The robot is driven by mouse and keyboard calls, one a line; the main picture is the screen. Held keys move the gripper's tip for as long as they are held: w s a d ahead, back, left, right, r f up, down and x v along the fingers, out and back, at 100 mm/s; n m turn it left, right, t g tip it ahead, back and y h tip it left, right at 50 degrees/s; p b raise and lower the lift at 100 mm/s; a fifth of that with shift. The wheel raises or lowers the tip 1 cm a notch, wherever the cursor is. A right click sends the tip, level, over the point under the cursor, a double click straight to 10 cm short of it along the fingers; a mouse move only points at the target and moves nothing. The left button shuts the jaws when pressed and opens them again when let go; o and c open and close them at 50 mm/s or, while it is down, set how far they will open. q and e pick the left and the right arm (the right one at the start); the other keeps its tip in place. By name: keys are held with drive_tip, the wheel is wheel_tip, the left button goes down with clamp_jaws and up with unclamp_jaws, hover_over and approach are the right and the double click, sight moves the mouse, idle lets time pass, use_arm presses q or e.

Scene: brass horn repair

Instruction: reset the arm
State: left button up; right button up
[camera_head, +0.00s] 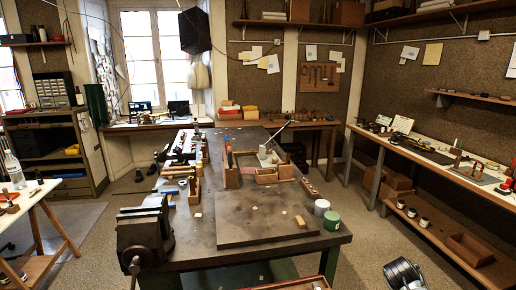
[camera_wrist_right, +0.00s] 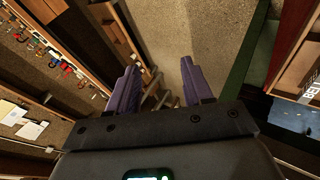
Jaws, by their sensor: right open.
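My right gripper (camera_wrist_right: 160,72) shows only in the right wrist view. Its two purple fingers stand wide apart, with nothing between them. Past the fingers are bare floor and wooden furniture edges, and the gripper touches nothing that I can see.
In the head view, a dark workbench (camera_head: 190,262) stands in the middle, with a black vise (camera_head: 143,238) at its front left. Wooden tool boxes (camera_head: 266,176), a green jar (camera_head: 331,220) and a white jar (camera_head: 321,207) stand on it. The floor (camera_head: 345,262) at right is partly free.

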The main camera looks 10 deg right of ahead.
drive_tip(key=s+a+f+n+y, duration=0.1)
drive_tip(key=s+a+f, duration=0.3)
drive_tip(key=a, duration=0.3)
drive_tip(key=s+a+f+n+y, duration=0.15)
drive_tip(key=s+a+f, duration=0.25)
drive_tip(key=a, duration=0.4)
drive_tip(key=s+a+f+n+y, duration=0.1)
drive_tip(key=s+a+f, duration=0.35)
drive_tip(key=a, duration=0.25)
drive_tip(key=s+a+r+y, duration=0.2)
drive_tip(key=s+a+y, duration=0.2)
drive_tip(key=s+a, duration=1.1)
use_arm(q)
wheel_tip(320, 180, up, 32)
drive_tip(key=p, duration=3.2)
drive_tip(key=shift+r, duration=0.25)
use_arm(e)
drive_tip(key=w+v, duration=0.3)
drive_tip(key=v, duration=1.3)
drive_tip(key=w+r+v, duration=0.1)
drive_tip(key=w+v, duration=0.1)
drive_tip(key=v, duration=1.4)
drive_tip(key=shift+w+d+r+t, duration=0.3)
drive_tip(key=shift+d+r+t, duration=0.1)
drive_tip(key=shift+d+r, duration=0.1)
